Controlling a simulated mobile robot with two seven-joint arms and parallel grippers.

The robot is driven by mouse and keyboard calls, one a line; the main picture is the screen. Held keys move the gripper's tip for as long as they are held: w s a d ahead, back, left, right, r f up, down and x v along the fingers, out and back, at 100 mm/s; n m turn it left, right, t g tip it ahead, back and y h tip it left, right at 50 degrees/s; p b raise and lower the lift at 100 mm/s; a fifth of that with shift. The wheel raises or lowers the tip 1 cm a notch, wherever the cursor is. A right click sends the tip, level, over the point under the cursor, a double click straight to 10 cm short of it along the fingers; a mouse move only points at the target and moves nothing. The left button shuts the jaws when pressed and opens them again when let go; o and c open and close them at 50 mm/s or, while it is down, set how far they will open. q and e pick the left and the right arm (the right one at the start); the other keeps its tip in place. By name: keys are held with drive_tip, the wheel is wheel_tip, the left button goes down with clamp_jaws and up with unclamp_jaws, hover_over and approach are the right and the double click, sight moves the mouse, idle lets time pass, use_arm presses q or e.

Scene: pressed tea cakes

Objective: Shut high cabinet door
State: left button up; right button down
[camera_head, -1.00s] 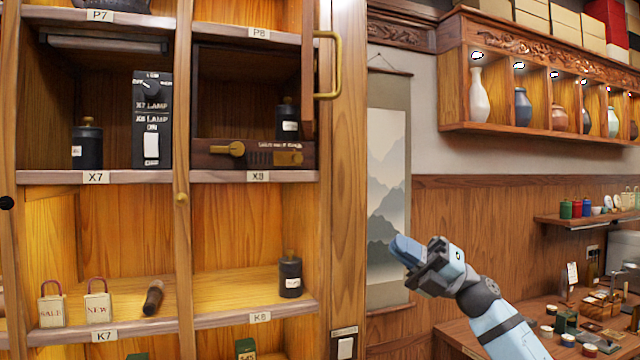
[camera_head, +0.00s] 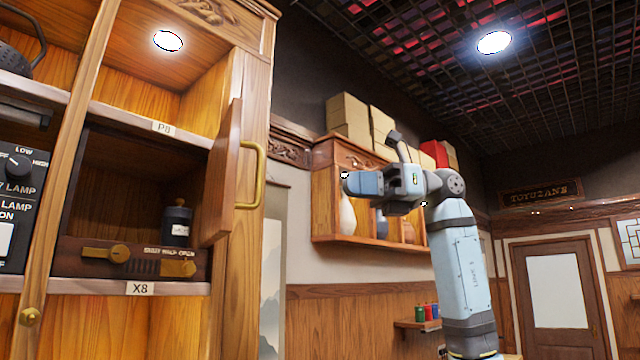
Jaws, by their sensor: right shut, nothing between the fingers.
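The high cabinet door (camera_head: 228,172) is a wooden panel with a brass handle (camera_head: 254,175). It stands open, swung out at the right side of the X8 compartment (camera_head: 120,180). Inside that compartment stands a dark jar (camera_head: 178,222), behind a wooden strip with brass knobs (camera_head: 130,259). My right gripper (camera_head: 350,184) is raised to the right of the door, apart from the handle, with its fingers pointing left. It is shut and empty. My left gripper is not in view.
The cabinet's right post (camera_head: 245,285) stands beside the door. Behind my right arm is a wall shelf with vases (camera_head: 347,215) and boxes (camera_head: 348,117) on top. Open air lies between the handle and my gripper.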

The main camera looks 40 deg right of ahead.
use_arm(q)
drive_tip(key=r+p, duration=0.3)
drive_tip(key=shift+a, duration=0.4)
use_arm(e)
drive_tip(key=x, duration=1.2)
drive_tip(key=shift+a, duration=0.4)
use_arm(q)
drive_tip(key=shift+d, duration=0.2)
use_arm(e)
drive_tip(key=shift+w, duration=0.15)
